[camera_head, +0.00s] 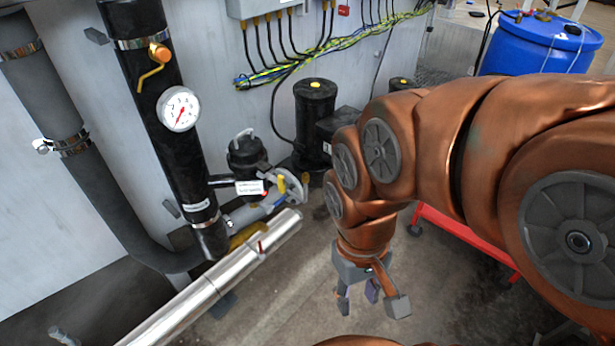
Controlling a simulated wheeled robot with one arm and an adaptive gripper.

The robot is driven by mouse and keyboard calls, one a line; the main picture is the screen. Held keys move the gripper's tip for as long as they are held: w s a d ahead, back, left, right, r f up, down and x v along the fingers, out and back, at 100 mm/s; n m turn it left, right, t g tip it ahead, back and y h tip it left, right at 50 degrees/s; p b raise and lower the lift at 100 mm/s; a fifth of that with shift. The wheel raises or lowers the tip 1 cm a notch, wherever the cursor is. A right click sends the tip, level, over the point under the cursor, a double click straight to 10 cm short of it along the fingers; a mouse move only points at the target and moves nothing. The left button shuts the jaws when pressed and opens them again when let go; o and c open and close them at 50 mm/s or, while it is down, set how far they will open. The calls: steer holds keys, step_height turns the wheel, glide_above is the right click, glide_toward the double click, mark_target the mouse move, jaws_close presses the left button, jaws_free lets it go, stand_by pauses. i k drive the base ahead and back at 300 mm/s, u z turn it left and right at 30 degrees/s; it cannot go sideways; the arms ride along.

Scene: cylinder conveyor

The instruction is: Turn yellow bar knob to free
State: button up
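A small yellow bar knob (282,185) sits on a pale round fitting (291,187) by the black pump, near the middle of the picture. Another yellow lever (150,76) with an orange end hangs on the upper black pipe. I cannot tell for sure which one the task names. My gripper (371,299) points down over the floor, to the right of and lower in the picture than the round fitting. Its fingers are spread, and nothing shows between them. It touches neither yellow part.
A shiny metal pipe (225,280) runs diagonally below the fitting. A black pipe with a white gauge (179,109) stands at left. A black cylinder (315,118) stands behind the fitting. A red frame (463,236) and blue barrel (543,45) are at right.

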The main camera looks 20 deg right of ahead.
mark_target(279, 181)
steer(key=z, duration=0.35)
steer(key=k, duration=0.95)
steer(key=u, duration=1.25)
steer(key=i, duration=0.5)
steer(key=u, duration=0.05)
